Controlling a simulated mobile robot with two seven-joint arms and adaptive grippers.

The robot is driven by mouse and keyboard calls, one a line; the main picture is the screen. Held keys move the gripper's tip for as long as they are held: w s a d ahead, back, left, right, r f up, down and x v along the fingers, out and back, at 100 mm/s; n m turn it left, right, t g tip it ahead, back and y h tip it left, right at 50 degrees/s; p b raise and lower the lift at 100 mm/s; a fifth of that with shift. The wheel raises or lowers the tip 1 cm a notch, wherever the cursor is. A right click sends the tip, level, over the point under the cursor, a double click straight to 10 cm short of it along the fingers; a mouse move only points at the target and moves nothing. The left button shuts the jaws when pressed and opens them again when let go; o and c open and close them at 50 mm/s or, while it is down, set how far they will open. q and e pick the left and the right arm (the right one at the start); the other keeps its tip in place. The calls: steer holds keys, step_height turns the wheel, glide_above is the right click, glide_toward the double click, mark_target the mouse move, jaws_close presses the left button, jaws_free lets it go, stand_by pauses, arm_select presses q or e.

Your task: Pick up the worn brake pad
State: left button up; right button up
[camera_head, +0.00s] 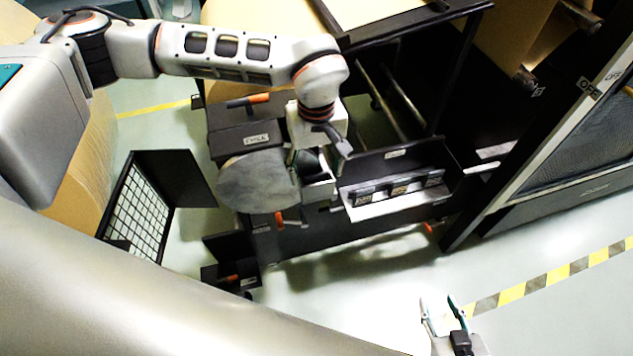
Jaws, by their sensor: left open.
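I cannot single out the worn brake pad. Dark pad-like blocks (399,188) sit in a row along a white strip on the black frame, right of my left gripper. A grey disc (258,182) is just left of that gripper. My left gripper (318,158) points down over the black mechanism, its fingers apart. A small dark block shows between and below the fingers, and I cannot tell whether it touches them. My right gripper (442,303) is at the bottom, open and empty, over bare floor.
A black box labelled CHILL (256,138) and orange-ended handles are around the disc. A black frame with a white grid (137,215) stands at left. A dark panel with a mesh window (600,125) is at right. The floor (370,285) at lower centre is clear, with yellow-black tape (545,280).

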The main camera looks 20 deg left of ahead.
arm_select(q)
steer(key=c, duration=1.6)
steer(key=shift+r, duration=0.15)
